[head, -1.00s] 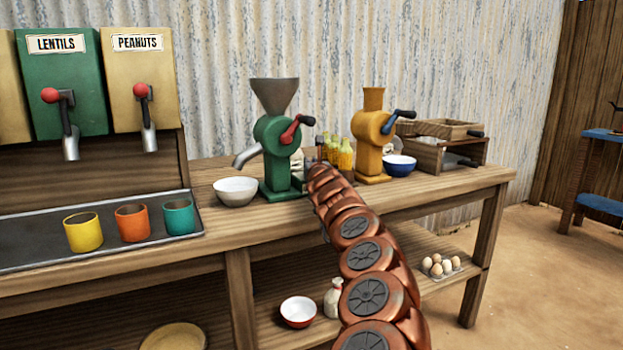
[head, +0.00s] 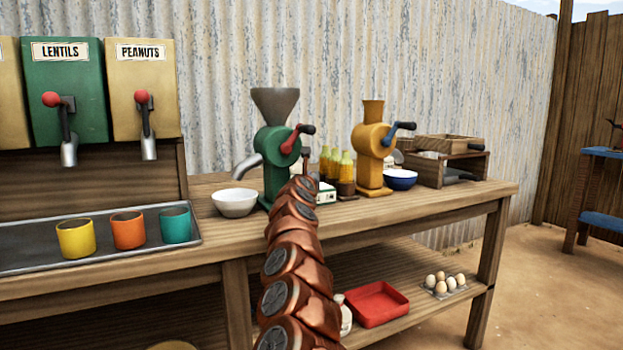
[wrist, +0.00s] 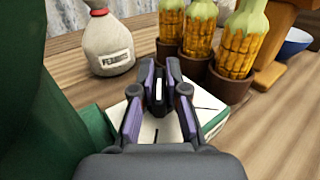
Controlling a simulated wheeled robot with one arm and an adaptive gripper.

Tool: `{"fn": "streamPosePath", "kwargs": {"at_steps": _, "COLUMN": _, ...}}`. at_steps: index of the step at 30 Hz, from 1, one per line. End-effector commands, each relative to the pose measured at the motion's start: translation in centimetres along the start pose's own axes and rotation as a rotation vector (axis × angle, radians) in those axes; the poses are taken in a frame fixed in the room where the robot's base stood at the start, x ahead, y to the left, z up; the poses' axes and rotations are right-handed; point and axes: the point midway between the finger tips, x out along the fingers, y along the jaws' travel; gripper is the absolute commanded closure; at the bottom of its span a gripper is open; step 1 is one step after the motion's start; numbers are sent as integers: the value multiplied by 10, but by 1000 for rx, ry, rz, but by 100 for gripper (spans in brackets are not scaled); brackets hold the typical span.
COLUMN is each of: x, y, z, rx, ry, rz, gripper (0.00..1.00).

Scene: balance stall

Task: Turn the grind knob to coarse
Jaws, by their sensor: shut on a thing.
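The green grinder (head: 272,145) with a grey funnel and a red crank stands on the bench in the head view. Its green body (wrist: 35,110) fills the left side of the wrist view. My gripper (wrist: 161,80) is closed around a small dark piece with a white stripe, which appears to be the grind knob (wrist: 158,92). A white plate with black marks (wrist: 203,103) lies under the fingers, with a green edge. The fingers hide most of the knob, so its setting cannot be read.
A yellow grinder (head: 373,150), a blue bowl (head: 400,180) and a white bowl (head: 235,203) stand on the bench. A red tray (head: 377,304) is below.

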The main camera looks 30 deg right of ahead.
Motion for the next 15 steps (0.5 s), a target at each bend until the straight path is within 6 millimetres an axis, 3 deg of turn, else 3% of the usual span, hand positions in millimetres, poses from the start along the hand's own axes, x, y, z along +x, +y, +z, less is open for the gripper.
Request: {"fn": "streamPosePath", "kwargs": {"at_steps": 15, "x": 0, "y": -1, "z": -2, "rx": 1, "ry": 1, "rz": -42, "gripper": 100}}
